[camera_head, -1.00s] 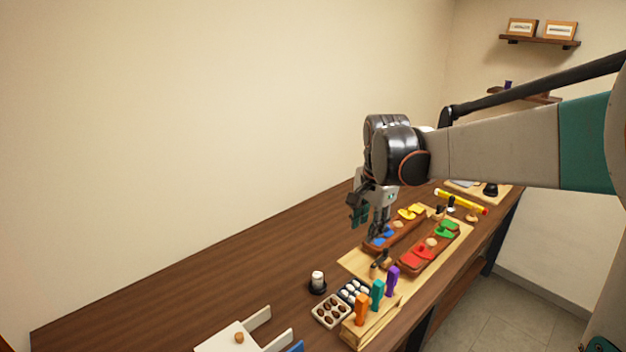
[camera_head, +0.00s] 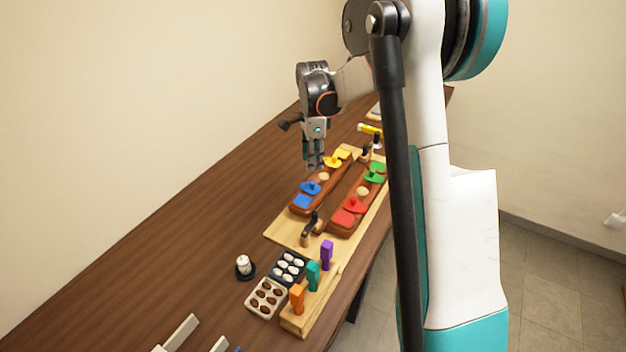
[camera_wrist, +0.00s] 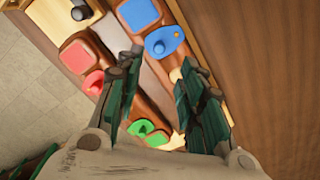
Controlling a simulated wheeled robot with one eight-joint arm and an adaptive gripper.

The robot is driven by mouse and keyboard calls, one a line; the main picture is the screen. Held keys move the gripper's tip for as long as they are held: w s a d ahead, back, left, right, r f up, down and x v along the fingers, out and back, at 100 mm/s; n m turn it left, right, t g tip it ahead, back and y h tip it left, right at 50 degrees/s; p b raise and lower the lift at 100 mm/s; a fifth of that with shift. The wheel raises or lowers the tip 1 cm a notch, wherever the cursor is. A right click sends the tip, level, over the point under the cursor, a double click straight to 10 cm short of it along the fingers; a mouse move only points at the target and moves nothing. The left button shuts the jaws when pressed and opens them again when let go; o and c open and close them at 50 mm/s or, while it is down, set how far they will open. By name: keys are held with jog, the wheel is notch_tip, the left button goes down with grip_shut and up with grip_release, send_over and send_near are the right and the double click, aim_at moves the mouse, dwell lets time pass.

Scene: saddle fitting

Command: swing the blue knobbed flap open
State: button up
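The blue knobbed flap (camera_head: 311,187) is a small flat blue piece with a raised knob on the near end of the left brown wooden bar. It also shows in the wrist view (camera_wrist: 163,43), at upper centre. A blue square (camera_head: 302,201) lies just beside it on the same bar. My gripper (camera_head: 314,166) points down above the left bar, beyond the flap and not touching it. In the wrist view its two green-padded fingers (camera_wrist: 160,92) stand well apart with nothing between them.
A parallel bar carries red (camera_head: 347,216) and green (camera_head: 375,174) flaps; a yellow flap (camera_head: 334,161) is on the left bar's far end. A dark clamp-like part (camera_head: 311,226) stands at the near end. Colored upright pegs (camera_head: 313,272) are nearer. The table's left side is clear.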

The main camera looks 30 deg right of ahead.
aim_at(312, 182)
notch_tip(312, 182, down, 9)
jog(key=shift+r+b, duration=0.1)
jog(key=shift+b, duration=0.7)
jog(key=shift+c, duration=0.3)
grip_shut()
